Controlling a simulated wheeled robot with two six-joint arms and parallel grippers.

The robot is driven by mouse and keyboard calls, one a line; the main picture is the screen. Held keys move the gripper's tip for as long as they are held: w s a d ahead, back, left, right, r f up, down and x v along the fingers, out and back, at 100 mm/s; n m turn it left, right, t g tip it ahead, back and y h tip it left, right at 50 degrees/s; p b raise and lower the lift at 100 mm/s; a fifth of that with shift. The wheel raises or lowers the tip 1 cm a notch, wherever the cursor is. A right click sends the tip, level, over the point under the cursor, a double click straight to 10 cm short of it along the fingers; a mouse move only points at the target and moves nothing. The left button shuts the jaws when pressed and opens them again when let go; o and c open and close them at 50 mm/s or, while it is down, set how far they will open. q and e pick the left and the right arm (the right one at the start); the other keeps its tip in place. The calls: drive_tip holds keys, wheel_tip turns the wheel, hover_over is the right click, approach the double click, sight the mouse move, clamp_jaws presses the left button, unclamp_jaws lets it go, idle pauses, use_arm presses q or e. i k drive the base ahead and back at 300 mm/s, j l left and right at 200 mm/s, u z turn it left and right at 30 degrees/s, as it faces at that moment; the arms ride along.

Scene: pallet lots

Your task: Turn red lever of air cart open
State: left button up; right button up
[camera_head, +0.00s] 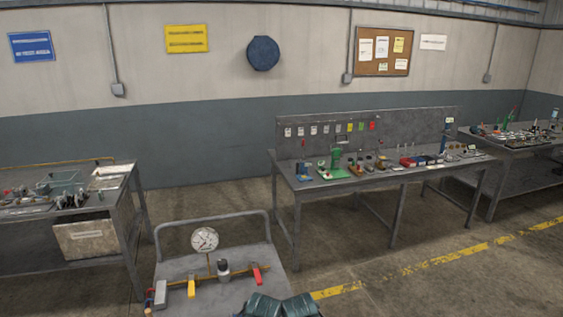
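The air cart (190,267) stands at the bottom of the head view, left of centre. It has a grey top and a tubular rail at its back. The red lever (257,274) sits at the right end of a brass pipe on the cart top and points down toward me. A yellow lever (191,287) sits further left on the pipe. A round white gauge (204,240) stands upright above the pipe. Neither of my grippers can be made out, and nothing is seen touching the red lever.
A dark green ribbed thing (278,306), cut off by the bottom edge, lies right of the cart's front; I cannot tell what it is. A tool-covered workbench (60,205) stands left. A long bench (400,172) stands behind right. Floor is free at right.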

sight(256, 270)
drive_tip(key=i+l+u, duration=0.1)
drive_tip(key=i, duration=0.3)
drive_tip(key=i+l, duration=0.35)
drive_tip(key=i+u, duration=0.05)
drive_tip(key=i, duration=0.05)
